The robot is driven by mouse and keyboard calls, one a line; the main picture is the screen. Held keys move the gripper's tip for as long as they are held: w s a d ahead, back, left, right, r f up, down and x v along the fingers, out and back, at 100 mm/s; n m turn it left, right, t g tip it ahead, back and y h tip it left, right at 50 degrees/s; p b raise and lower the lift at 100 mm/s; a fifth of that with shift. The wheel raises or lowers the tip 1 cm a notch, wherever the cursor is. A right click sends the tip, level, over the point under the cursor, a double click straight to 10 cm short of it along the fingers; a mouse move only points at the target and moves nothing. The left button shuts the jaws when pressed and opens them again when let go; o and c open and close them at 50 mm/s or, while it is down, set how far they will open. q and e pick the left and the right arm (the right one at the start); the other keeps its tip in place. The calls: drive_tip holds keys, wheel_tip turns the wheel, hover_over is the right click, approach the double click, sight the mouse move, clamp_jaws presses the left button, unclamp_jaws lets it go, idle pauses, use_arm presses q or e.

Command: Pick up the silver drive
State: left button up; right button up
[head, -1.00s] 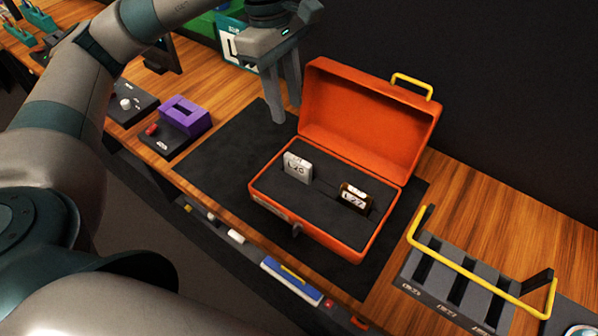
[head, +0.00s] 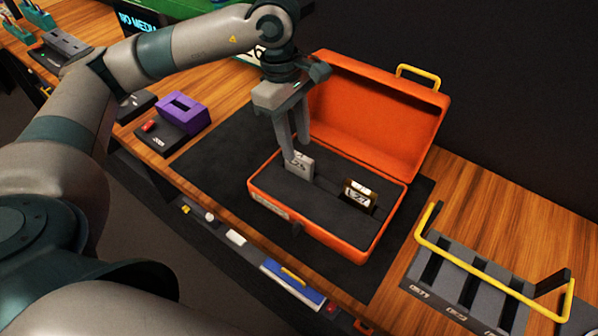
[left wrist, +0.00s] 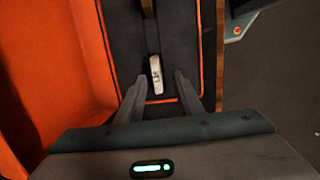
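The silver drive (head: 299,163) stands upright in a slot of the dark foam inside the open orange case (head: 262,199). My left gripper (head: 295,150) is lowered over it, with the fingertips close to the drive's top and partly covering it in the head view. In the left wrist view, the silver drive (left wrist: 156,74) lies between and just beyond the two parted fingertips (left wrist: 157,82), with a gap on each side. A brown drive with a white label (head: 357,194) stands in the same foam to the right. My right gripper is not in view.
The case's raised lid (head: 375,120) stands behind the gripper. A rack with dark slots and a yellow handle (head: 470,262) is at right. A purple block (head: 183,112) stands at left. Dark mat (head: 215,165) surrounds the case.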

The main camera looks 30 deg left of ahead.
sight(299, 155)
use_arm(q)
drive_tip(key=shift+d+f, duration=0.1)
drive_tip(key=shift+f, duration=0.25)
drive_tip(key=shift+f, duration=0.1)
drive_tip(key=f, duration=0.3)
drive_tip(key=shift+w+f+b, duration=0.35)
drive_tip(key=shift+d+f, duration=0.15)
drive_tip(key=shift+f, duration=0.5)
clamp_jaws()
